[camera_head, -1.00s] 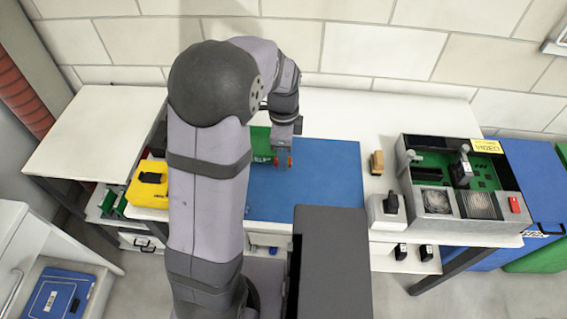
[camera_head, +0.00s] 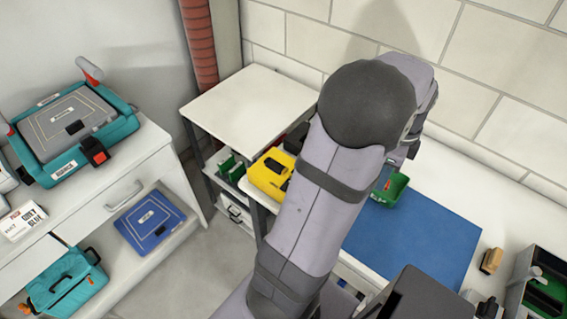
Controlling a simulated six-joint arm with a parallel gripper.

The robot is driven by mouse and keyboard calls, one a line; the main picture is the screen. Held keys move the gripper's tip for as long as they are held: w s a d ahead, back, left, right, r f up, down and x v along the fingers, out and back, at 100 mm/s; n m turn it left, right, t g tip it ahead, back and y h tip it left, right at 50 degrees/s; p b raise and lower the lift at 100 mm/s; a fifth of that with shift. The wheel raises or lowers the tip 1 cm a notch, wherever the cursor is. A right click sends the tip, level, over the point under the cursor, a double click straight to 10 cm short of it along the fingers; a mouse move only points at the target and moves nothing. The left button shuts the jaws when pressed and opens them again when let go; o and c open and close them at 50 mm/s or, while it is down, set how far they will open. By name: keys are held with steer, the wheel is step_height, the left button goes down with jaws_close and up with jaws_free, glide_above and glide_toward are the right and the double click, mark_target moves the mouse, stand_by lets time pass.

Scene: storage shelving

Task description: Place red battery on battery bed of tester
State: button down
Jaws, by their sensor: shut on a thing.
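My gripper (camera_head: 388,182) is mostly hidden behind my arm, over the far edge of the blue mat. It is shut on what looks like a small green bin (camera_head: 398,192); a small red spot shows there, and the exact grip is unclear. I cannot make out a red battery for certain. A teal device (camera_head: 60,176) with a flat grey, yellow-outlined top bed (camera_head: 68,122) and red-tipped levers stands on the white bench at left. It may be the tester. My gripper is far to its right.
A yellow case (camera_head: 268,175) sits left of my arm. A blue mat (camera_head: 420,240) covers the table at right. The white tabletop (camera_head: 262,105) at the back is bare.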

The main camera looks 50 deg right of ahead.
steer(key=w+a+r+n+p, duration=0.1)
steer(key=w+a+n+p, duration=0.1)
steer(key=w, duration=0.5)
steer(key=w+a+r+n+p, duration=0.1)
steer(key=w+r+n+p, duration=0.1)
steer(key=w, duration=0.6)
steer(key=r+m+p, duration=0.1)
steer(key=m+p, duration=0.2)
steer(key=m, duration=0.3)
glide_above(276, 167)
steer(key=shift+f+p, duration=0.95)
steer(key=shift+f, duration=4.05)
steer(key=shift+f, duration=0.15)
steer(key=c, duration=1.6)
jaws_free()
steer(key=shift+o, duration=0.2)
